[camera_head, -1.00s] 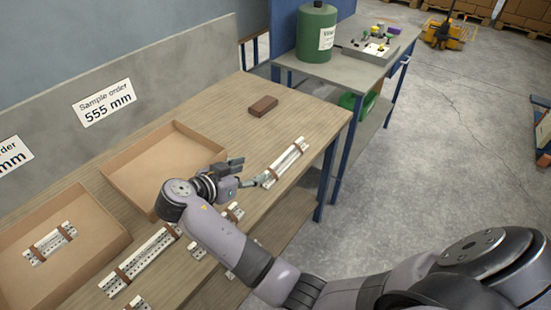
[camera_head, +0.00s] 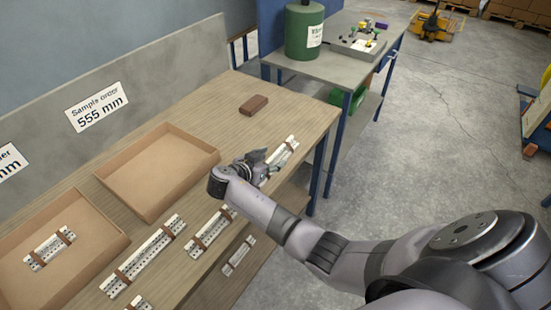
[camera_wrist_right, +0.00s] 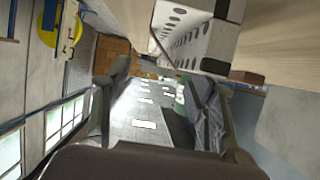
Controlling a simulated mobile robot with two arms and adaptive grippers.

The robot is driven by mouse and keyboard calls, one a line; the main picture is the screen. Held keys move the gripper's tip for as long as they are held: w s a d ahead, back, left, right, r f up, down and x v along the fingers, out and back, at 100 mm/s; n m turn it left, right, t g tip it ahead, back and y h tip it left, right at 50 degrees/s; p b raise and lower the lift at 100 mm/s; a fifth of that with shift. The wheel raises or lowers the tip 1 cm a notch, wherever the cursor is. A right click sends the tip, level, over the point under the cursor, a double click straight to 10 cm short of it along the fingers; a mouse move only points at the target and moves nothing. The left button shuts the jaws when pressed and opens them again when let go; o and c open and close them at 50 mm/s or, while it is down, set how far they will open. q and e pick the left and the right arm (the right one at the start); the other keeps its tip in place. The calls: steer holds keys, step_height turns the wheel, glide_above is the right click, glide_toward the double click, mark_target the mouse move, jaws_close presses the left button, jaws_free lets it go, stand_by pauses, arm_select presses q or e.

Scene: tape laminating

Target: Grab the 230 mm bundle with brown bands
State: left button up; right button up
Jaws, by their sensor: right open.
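Several bundles of white perforated strips with brown bands lie on the wooden table. One bundle (camera_head: 287,150) lies near the table's right edge, its near end hidden by my right gripper (camera_head: 262,160). Its perforated side (camera_wrist_right: 190,40) fills the upper middle of the right wrist view, beyond the open fingers (camera_wrist_right: 155,95). The gripper looks empty, with the bundle not between its fingers. A long bundle (camera_head: 143,256) and a shorter one (camera_head: 208,229) lie along the front edge. I cannot read any bundle's length. My left gripper is not in view.
An empty cardboard tray (camera_head: 205,150) stands behind the bundles under a "Sample order 555 mm" sign (camera_head: 96,107). A second tray (camera_head: 105,220) holds a small bundle (camera_head: 49,248). A brown block (camera_head: 254,105) lies at the back. A side table (camera_head: 345,70) carries a green canister (camera_head: 304,35).

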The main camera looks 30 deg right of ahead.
mark_target(277, 160)
steer(key=x, duration=0.2)
steer(key=shift+d+f, duration=0.15)
steer(key=shift+d, duration=0.05)
steer(key=shift+c, duration=0.4)
jaws_close()
stand_by(0.5)
